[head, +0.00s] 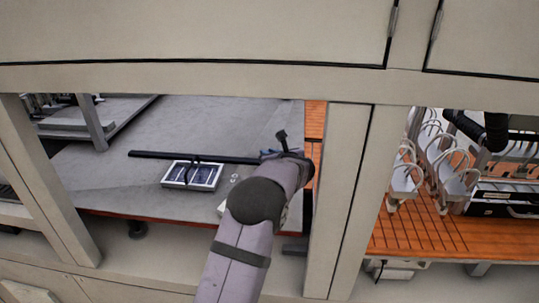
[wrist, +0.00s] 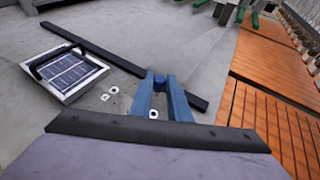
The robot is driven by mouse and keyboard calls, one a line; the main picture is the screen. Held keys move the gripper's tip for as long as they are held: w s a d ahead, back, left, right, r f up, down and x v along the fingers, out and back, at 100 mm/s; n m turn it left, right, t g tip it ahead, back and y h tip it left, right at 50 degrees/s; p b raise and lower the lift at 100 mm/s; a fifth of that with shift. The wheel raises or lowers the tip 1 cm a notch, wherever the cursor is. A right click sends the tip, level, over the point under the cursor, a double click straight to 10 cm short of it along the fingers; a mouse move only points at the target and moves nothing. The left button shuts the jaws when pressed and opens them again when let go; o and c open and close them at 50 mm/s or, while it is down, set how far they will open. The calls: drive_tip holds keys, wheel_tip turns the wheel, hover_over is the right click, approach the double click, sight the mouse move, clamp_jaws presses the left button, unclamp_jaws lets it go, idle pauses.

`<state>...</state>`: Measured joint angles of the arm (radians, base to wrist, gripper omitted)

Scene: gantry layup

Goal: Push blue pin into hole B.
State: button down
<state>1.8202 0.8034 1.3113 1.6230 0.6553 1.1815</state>
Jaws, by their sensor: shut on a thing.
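My gripper (wrist: 160,82) points away over the grey table, its two blue fingers shut on the small blue pin (wrist: 159,79) at their tips. I see no letters, so I cannot tell which is hole B. The pin appears apart from both rings.
A framed panel with a black handle (wrist: 65,72) lies on the table at the left. A long black bar (wrist: 110,60) runs behind it and past the fingertips. Orange slatted decking (wrist: 270,115) lies to the right. In the head view, a beige post (head: 340,200) stands right of my arm.

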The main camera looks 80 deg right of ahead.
drive_tip(key=shift+f, duration=0.15)
wheel_tip(320, 180, down, 6)
drive_tip(key=b, duration=0.5)
drive_tip(key=shift+r+b, duration=0.2)
drive_tip(key=shift+b, duration=0.1)
drive_tip(key=shift+f+b, duration=1.6)
drive_tip(key=shift+b, duration=0.4)
idle(1.8)
drive_tip(key=c, duration=1.6)
unclamp_jaws()
drive_tip(key=shift+r, duration=0.1)
wheel_tip(320, 180, up, 10)
drive_tip(key=shift+f+b, duration=0.1)
drive_tip(key=shift+b, duration=0.3)
